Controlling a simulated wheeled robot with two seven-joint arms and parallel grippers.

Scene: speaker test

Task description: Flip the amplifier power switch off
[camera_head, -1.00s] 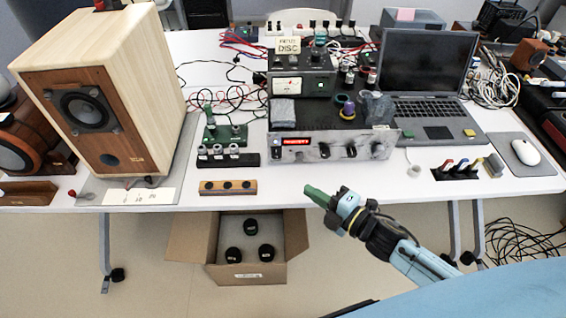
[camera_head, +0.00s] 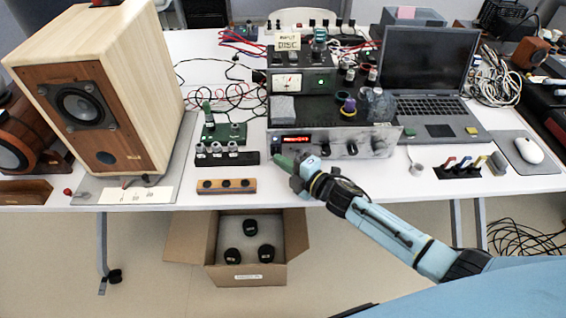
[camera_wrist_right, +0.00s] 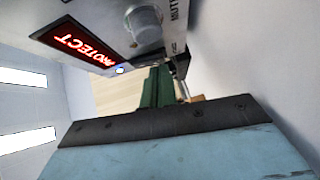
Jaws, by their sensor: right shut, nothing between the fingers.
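The amplifier (camera_head: 394,141) has a silver front panel and a lit red display (camera_head: 296,139) at its left. In the right wrist view the display (camera_wrist_right: 85,45) reads PROTECT, and a round metal knob (camera_wrist_right: 143,26) and a small blue light (camera_wrist_right: 120,70) are close to it. I cannot make out for sure which part is the power switch. My right gripper (camera_head: 282,161), with green fingers, is shut and empty at the lower left of the front panel. Its fingers (camera_wrist_right: 157,88) lie just below the knob in the right wrist view; contact cannot be told. My left gripper is not in view.
A second unit with meters (camera_head: 306,81) stands behind the amplifier. A wooden block with black knobs (camera_head: 226,186) and a green board (camera_head: 222,135) lie to the left. A laptop (camera_head: 430,134) stands to the right. An open cardboard box (camera_head: 297,235) is below the table edge.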

